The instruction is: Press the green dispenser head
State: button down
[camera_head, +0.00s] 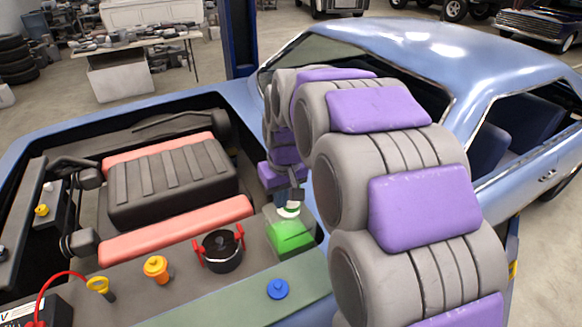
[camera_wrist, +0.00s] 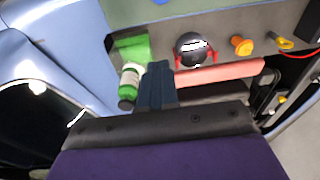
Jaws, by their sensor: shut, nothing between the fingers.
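A green, box-like dispenser part (camera_head: 290,238) sits at the right side of the engine bay; its green surface also shows in the wrist view (camera_wrist: 133,48). A small green-and-white bottle (camera_wrist: 130,82) with a dark end adjoins it, and its white and green part shows just below my gripper in the head view (camera_head: 288,211). I cannot tell which part is the pressing head. My gripper (camera_head: 287,197) is shut and empty, close above the bottle in the head view. In the wrist view, its fingers (camera_wrist: 158,68) are together, just right of the bottle. Contact cannot be told.
A black cap with red clips (camera_head: 222,250) stands left of the green part. A blue cap (camera_head: 277,289), an orange cap (camera_head: 156,269) and a yellow one (camera_head: 98,285) are nearby. The engine (camera_head: 170,183) lies to the left. The blue car body (camera_head: 400,60) rises behind my arm.

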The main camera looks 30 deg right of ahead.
jog(key=w+d+r+t+p, duration=0.2)
jog(key=w+d+p, duration=0.2)
jog(key=w+d, duration=0.7)
jog(key=w, duration=0.4)
jog(key=shift+w+d+r, duration=0.15)
jog(key=shift+d+r, duration=0.1)
jog(key=shift+r, duration=0.1)
jog(key=shift+a+h, duration=0.1)
jog(key=shift+h, duration=0.2)
jog(key=x, duration=0.8)
jog(key=p+x, duration=0.1)
jog(key=x, duration=0.4)
jog(key=shift+s, duration=0.4)
jog(key=shift+f, duration=0.55)
